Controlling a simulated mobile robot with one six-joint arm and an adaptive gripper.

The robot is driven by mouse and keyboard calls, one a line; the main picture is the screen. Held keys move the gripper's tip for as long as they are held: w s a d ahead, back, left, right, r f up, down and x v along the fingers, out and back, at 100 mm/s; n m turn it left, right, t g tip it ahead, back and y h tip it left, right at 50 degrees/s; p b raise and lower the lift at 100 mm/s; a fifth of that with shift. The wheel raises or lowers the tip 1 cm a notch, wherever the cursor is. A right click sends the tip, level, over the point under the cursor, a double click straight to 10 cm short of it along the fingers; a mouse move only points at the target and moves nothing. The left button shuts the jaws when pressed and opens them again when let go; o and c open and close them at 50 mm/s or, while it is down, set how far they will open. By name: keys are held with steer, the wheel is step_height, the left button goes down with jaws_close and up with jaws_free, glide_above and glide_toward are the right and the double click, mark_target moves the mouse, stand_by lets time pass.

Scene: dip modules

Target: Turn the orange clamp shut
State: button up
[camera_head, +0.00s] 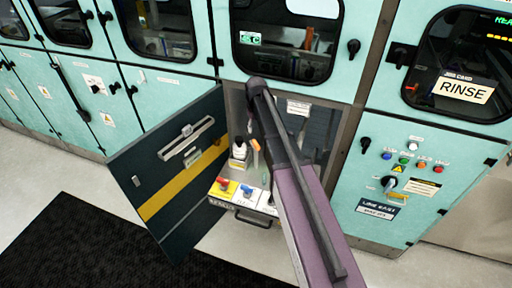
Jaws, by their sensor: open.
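A small orange piece (256,146), which looks like the orange clamp, stands upright inside the open cabinet. A pale handle or stem shows just under it. It is too small for me to tell how far it is turned. My purple and dark arm reaches up from the bottom of the picture into the cabinet opening, just to the right of the orange piece, and covers part of the inside. My gripper cannot be made out; the far end of my arm is hidden or too dark to tell apart.
A dark cabinet door (150,167) with a yellow stripe stands open on the left. A control panel (407,170) is on the right.

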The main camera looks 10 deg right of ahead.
mark_target(256, 143)
steer(key=shift+f+b, duration=4.3)
steer(key=shift+f, duration=0.3)
jaws_close()
